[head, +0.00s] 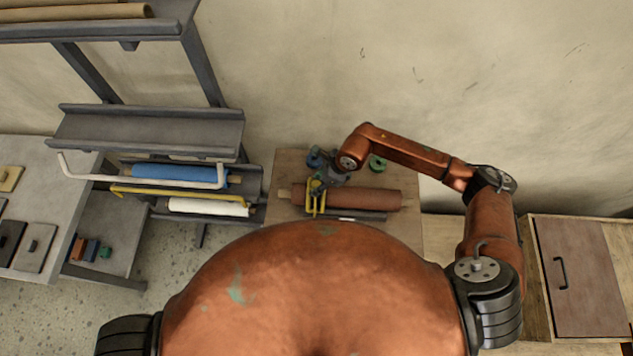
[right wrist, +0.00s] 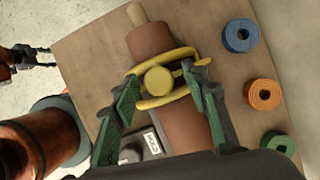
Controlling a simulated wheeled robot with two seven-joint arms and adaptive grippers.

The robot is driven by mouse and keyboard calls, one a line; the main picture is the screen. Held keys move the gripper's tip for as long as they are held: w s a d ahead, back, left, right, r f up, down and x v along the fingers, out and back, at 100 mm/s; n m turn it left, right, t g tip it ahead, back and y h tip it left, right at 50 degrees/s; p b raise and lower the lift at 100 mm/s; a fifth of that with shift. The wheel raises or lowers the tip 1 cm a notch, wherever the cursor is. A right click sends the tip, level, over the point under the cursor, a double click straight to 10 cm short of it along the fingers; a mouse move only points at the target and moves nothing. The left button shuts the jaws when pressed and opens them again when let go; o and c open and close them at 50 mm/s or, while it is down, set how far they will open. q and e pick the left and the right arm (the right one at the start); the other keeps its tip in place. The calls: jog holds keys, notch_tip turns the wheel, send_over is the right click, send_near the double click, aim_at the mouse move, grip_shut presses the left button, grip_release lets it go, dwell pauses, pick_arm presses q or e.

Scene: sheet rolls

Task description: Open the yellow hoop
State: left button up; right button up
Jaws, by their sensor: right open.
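The yellow hoop (head: 316,198) is around a reddish-brown sheet roll (head: 365,198) lying on a wooden table, near the roll's left end. In the right wrist view the hoop (right wrist: 183,54) has a round yellow knob (right wrist: 158,80) on top and looks closed around the roll (right wrist: 150,42). My right gripper (head: 321,184) is at the hoop from above. In its wrist view its green-padded fingers (right wrist: 163,74) are apart, one on each side of the knob. I cannot tell whether they touch it. My left gripper does not show in the head view.
Blue (right wrist: 241,35), orange (right wrist: 264,94) and green (right wrist: 278,145) tape rolls sit beside the roll. A dark bar (head: 345,215) lies along the table's front. A rack at left holds blue (head: 180,174) and white (head: 208,207) rolls. A wooden cabinet (head: 580,265) stands at right.

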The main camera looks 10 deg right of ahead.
jog(key=shift+a+f, duration=0.15)
jog(key=shift+f, duration=0.15)
jog(key=shift+c, duration=0.6)
grip_shut()
